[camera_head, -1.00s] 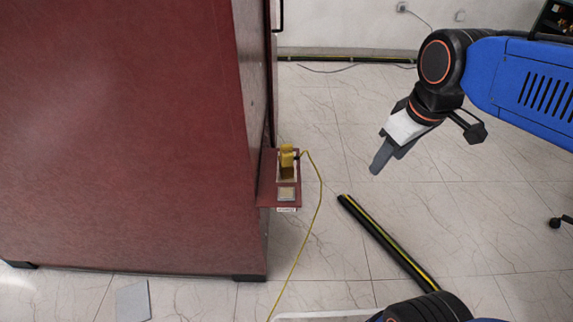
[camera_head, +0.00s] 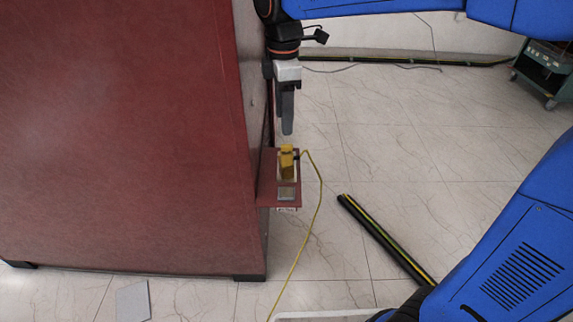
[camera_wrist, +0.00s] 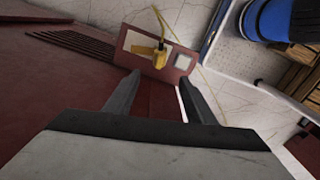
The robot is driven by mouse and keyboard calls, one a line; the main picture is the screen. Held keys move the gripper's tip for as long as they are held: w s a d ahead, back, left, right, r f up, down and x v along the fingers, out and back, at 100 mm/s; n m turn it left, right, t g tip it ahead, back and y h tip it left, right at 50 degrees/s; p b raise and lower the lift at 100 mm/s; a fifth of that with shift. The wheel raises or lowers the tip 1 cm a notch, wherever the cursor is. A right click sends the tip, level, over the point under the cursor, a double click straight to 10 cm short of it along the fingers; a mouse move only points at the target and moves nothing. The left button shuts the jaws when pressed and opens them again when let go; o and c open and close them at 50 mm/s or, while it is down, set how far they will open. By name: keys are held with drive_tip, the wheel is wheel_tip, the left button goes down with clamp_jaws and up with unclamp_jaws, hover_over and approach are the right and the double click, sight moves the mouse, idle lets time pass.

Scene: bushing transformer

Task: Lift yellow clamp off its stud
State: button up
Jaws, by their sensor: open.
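The yellow clamp (camera_head: 287,160) sits on a small red shelf (camera_head: 267,197) that sticks out from the side of the red cabinet. A thin yellow cable runs from the clamp down to the floor. In the wrist view the clamp (camera_wrist: 160,56) lies ahead of the fingertips, near the shelf's pale plate. My gripper (camera_head: 287,132) points down, just above the clamp in the head view, apart from it. In the wrist view my gripper (camera_wrist: 158,90) has its two fingers spread with nothing between them. The stud is hidden or too small to tell.
The large red cabinet (camera_head: 130,130) stands close on the left of my gripper. The yellow cable (camera_head: 318,200) hangs right of the shelf. A black and yellow floor strip (camera_head: 385,240) lies on the tiles to the right. The floor between them is clear.

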sight(286, 164)
wheel_tip(286, 164, down, 12)
drive_tip(key=shift+r, duration=0.1)
drive_tip(key=shift+w+d+f, duration=0.1)
drive_tip(key=shift+d+f, duration=0.05)
drive_tip(key=shift+f, duration=1.25)
drive_tip(key=shift+w+d+f, duration=0.1)
drive_tip(key=shift+d+f, duration=0.05)
drive_tip(key=shift+f, duration=1.2)
drive_tip(key=shift+c, duration=0.3)
drive_tip(key=c, duration=1.1)
